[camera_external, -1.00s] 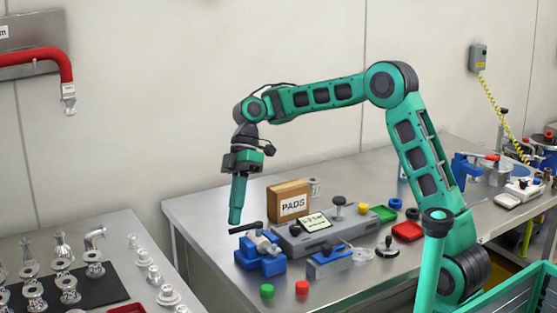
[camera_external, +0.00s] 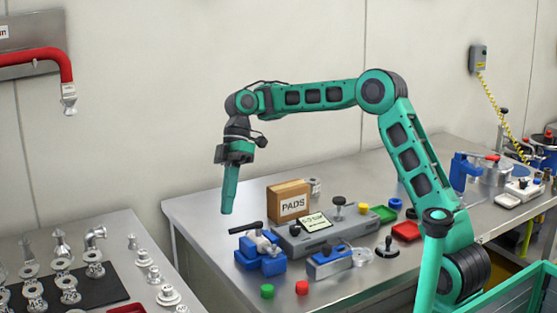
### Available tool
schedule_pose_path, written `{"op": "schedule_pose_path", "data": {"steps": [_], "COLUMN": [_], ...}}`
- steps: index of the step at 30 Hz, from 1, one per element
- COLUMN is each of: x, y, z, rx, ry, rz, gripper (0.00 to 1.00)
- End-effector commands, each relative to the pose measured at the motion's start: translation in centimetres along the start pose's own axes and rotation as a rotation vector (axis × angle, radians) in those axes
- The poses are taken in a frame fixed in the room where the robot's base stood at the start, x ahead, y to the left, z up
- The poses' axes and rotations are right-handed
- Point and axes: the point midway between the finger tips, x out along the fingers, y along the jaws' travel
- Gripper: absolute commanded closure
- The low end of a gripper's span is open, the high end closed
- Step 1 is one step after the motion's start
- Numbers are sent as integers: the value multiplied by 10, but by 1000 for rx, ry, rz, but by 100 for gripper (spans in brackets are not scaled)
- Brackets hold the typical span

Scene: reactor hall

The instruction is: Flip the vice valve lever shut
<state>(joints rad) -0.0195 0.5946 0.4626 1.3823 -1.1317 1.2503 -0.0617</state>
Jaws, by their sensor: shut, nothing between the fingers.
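The blue vice (camera_external: 262,261) stands near the front left of the steel table. It holds a small silver valve (camera_external: 264,243) on its top. The valve's black lever (camera_external: 246,229) sticks out to the left, close to level. My gripper (camera_external: 227,212) points down, with its green fingers shut and empty. In the picture its tips are above and left of the lever, apart from it. How far they are from it in depth I cannot tell.
A brown PADS box (camera_external: 289,202) and a grey device (camera_external: 315,235) stand behind and right of the vice. A second table (camera_external: 119,236) with metal fittings is at the left.

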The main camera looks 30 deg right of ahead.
Motion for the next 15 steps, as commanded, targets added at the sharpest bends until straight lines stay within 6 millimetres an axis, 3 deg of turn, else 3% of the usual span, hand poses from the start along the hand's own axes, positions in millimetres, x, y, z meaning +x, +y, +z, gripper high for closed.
{"op": "schedule_pose_path", "data": {"steps": [4,15], "x": [-22,-60], "y": [0,1], "z": [0,-2], "rx": [0,-1], "ry": [5,2], "rz": [3,2], "gripper": [100,100]}}
